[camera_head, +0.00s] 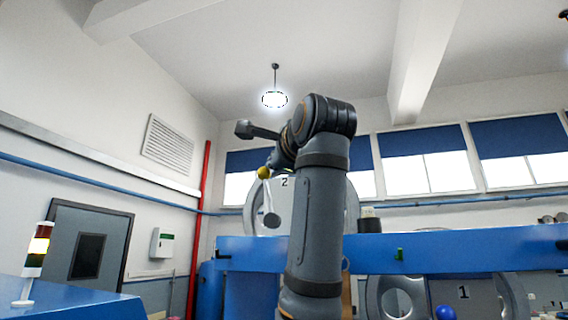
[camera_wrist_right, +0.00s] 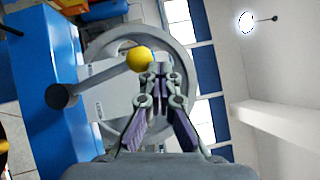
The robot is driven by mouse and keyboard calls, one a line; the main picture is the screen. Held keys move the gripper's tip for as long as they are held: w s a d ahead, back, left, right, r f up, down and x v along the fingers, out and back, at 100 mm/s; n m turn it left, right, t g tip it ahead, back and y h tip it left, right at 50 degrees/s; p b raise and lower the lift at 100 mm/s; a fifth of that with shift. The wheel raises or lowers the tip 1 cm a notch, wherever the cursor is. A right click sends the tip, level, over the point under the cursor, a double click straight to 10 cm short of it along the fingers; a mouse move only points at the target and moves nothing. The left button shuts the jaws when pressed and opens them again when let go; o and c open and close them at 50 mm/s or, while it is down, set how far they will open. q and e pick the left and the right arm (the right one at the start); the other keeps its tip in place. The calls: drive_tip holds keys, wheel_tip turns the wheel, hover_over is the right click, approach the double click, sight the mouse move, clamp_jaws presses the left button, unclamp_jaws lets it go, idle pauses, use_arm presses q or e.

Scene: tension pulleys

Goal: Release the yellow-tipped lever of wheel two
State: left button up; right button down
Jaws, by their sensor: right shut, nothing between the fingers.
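Wheel two (camera_head: 284,209) is a large grey wheel marked "2", behind my right arm in the head view, which hides part of it. It fills the middle of the wrist view (camera_wrist_right: 183,58). Its lever has a yellow ball tip (camera_head: 264,172) at the top and a dark rounded end (camera_head: 272,220) below. In the wrist view the yellow tip (camera_wrist_right: 139,58) is just left of my fingertips, and the dark end (camera_wrist_right: 60,96) is farther left. My right gripper (camera_wrist_right: 159,70) is shut and empty, close by the yellow tip; contact is unclear. My left gripper is out of view.
A blue beam (camera_head: 440,255) runs across in front of the wheels. Wheel one (camera_head: 405,296) and a blue ball (camera_head: 445,313) are below it at the right. A signal light (camera_head: 38,250) stands on a blue surface at the left. The space above is open.

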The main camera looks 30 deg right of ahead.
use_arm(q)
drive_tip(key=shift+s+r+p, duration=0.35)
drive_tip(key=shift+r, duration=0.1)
use_arm(e)
drive_tip(key=w+a, duration=0.2)
drive_tip(key=w, duration=0.1)
drive_tip(key=shift+a, duration=0.25)
